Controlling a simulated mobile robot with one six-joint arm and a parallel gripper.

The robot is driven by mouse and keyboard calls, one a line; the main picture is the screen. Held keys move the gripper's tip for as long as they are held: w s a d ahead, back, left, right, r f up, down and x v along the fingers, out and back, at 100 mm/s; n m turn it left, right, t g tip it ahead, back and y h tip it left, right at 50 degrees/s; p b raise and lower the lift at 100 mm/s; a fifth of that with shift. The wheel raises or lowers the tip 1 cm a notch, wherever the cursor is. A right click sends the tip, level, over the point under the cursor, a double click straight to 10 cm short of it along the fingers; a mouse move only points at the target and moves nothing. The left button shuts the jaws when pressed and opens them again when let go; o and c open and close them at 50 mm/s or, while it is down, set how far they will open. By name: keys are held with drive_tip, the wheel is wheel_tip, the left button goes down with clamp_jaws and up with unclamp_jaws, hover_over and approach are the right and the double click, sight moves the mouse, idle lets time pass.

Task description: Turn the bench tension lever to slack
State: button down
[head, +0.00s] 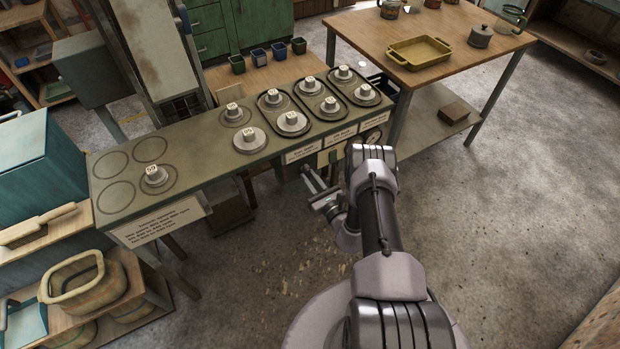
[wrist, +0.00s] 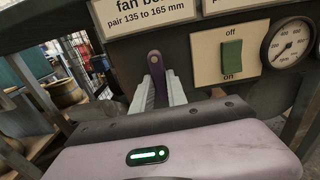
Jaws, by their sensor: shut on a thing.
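A dark tension lever (wrist: 156,74) with a rounded end stands nearly upright below the fan belt label in the wrist view. My gripper (wrist: 161,92) has its pale fingers on either side of the lever and is shut on it. In the head view my gripper (head: 314,178) is at the front of the green bench (head: 226,163), below its top edge. The lever cannot be made out clearly there, and its lower part is hidden behind my gripper in the wrist view. No slack marking is readable.
A green off/on switch (wrist: 232,62) and a round gauge (wrist: 289,43) sit right of the lever. Several pulleys, some ringed by belts, stand on the bench. A wooden table (head: 455,28) with a yellow tray (head: 419,53) stands behind right. The floor at right is clear.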

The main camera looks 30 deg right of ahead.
drive_tip(key=shift+f, duration=0.1)
drive_tip(key=c, duration=1.3)
unclamp_jaws()
drive_tip(key=s+p, duration=0.2)
drive_tip(key=s, duration=0.3)
drive_tip(key=s+p, duration=0.2)
drive_tip(key=s, duration=0.4)
drive_tip(key=s+p, duration=0.2)
drive_tip(key=s, duration=0.4)
drive_tip(key=shift+s+d, duration=0.25)
drive_tip(key=shift+w, duration=0.1)
